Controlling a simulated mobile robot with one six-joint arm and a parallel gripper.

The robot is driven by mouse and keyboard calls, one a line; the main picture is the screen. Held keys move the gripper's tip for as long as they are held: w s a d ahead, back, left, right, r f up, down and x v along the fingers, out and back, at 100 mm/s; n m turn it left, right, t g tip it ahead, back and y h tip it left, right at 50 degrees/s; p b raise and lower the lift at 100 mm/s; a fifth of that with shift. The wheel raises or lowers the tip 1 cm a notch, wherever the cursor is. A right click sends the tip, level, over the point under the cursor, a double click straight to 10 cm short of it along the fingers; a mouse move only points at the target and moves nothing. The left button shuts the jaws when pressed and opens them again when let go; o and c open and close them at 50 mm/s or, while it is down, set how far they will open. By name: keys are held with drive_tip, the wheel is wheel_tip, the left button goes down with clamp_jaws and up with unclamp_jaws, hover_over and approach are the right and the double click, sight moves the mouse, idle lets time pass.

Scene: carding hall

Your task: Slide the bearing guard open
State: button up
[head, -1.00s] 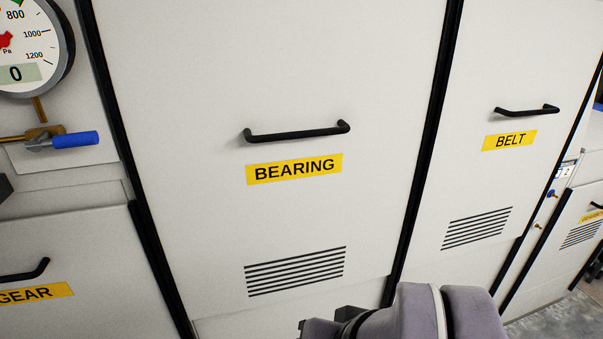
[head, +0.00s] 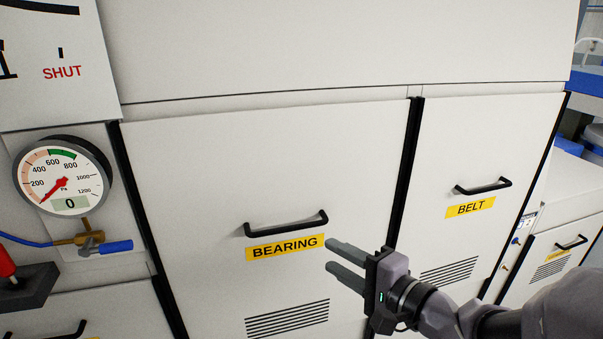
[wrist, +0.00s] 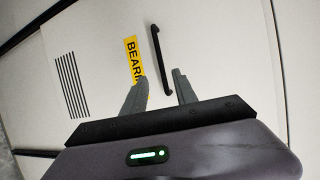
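The bearing guard (head: 215,180) is a pale panel between black vertical rails. It carries a black bar handle (head: 287,225) with a yellow BEARING label (head: 285,247) below it and a vent of slots lower down. The guard's top edge sits just under the cabinet seam. My gripper (head: 336,255) is open and empty, to the right of the label and a little below the handle's right end. The left finger overlaps the label's end in that view.
The belt guard (head: 485,135) with its own handle (head: 483,187) stands to the right. At the left are a round gauge (head: 62,180) reading 0, a blue-handled valve (head: 110,247) and a dark block with a red knob (head: 6,265).

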sight(289, 230)
drive_tip(key=x, duration=1.6)
clamp_jaws()
idle(0.7)
